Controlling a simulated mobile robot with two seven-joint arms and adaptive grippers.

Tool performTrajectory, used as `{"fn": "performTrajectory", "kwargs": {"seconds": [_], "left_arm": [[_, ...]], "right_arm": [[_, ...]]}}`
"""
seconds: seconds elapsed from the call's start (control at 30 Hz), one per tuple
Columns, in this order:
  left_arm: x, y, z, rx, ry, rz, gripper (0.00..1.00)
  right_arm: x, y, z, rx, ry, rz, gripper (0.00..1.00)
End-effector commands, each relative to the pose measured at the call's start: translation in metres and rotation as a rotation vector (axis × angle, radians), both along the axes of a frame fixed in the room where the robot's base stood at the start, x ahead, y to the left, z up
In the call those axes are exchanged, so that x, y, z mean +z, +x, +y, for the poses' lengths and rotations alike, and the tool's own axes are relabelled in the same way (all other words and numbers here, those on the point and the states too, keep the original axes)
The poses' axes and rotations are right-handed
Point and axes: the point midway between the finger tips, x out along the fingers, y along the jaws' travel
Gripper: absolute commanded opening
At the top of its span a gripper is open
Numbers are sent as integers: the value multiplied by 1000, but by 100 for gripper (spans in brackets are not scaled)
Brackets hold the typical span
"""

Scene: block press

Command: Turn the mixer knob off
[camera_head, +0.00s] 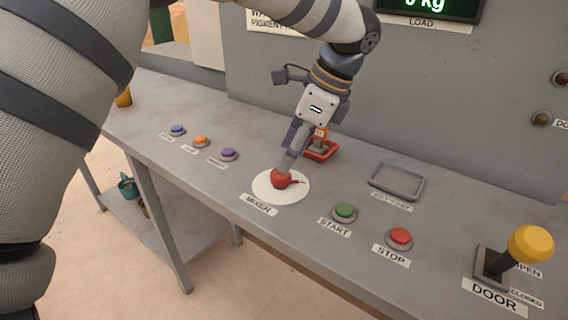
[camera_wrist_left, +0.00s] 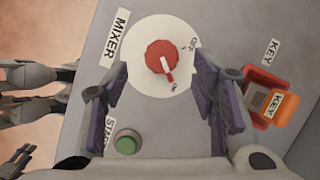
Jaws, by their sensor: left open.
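The red mixer knob (camera_head: 281,179) sits on a round white dial (camera_head: 262,190) on the grey console, above the MIXER label. In the left wrist view the knob (camera_wrist_left: 160,56) has a white-and-red pointer aimed at the lower right, at a small mark too small to read. An OFF mark (camera_wrist_left: 193,45) is at the dial's upper right. My left gripper (camera_head: 287,160) is over the dial, its fingers overlapping the knob in the head view. In the wrist view its purple-padded fingers are spread, with the knob ahead between them. Contact is unclear. A dark shape at lower left, possibly my right gripper (camera_wrist_left: 16,161), is partly cut off.
A green START button (camera_head: 344,211) and red STOP button (camera_head: 400,237) are right of the dial. A red key holder (camera_head: 321,151) is just behind the gripper. The empty key tray (camera_head: 397,194) and yellow door lever (camera_head: 530,245) are farther right. Several small buttons are left.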

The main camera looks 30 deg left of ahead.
Motion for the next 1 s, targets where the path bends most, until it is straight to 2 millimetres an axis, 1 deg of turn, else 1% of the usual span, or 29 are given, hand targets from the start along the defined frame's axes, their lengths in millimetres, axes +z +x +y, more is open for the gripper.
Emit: {"fn": "performTrajectory", "kwargs": {"seconds": [0.1, 0.23, 0.33, 0.53, 0.57, 0.6, 0.67, 0.7, 0.77, 1.0], "left_arm": [[-22, -4, 9, 0, -1, 0, 53], [-38, -5, 15, 1, -1, -1, 53], [-43, -6, 17, 0, 0, -1, 53], [-44, -6, 17, 0, 0, -1, 53], [-44, -6, 17, 0, 0, -1, 51], [-44, -6, 17, 0, 0, 0, 42], [-44, -6, 17, 0, 0, 0, 28], [-44, -6, 17, 0, 0, 0, 19], [-44, -6, 17, 0, 0, 0, 6], [-45, -6, 17, 10, 0, 0, 6]], "right_arm": [[3, 4, 0, 0, 0, -14, 40], [4, 5, 0, 0, 0, -17, 40], [4, 5, 0, 0, 0, -18, 40], [4, 5, 0, 0, 0, -18, 40], [4, 5, 0, 0, 0, -17, 40], [4, 5, 0, 0, 0, -17, 40], [4, 5, 0, 0, 0, -17, 40], [4, 5, 0, 0, 0, -17, 40], [4, 5, 0, 0, 0, -17, 40], [4, 5, 0, 0, 0, -17, 40]]}}
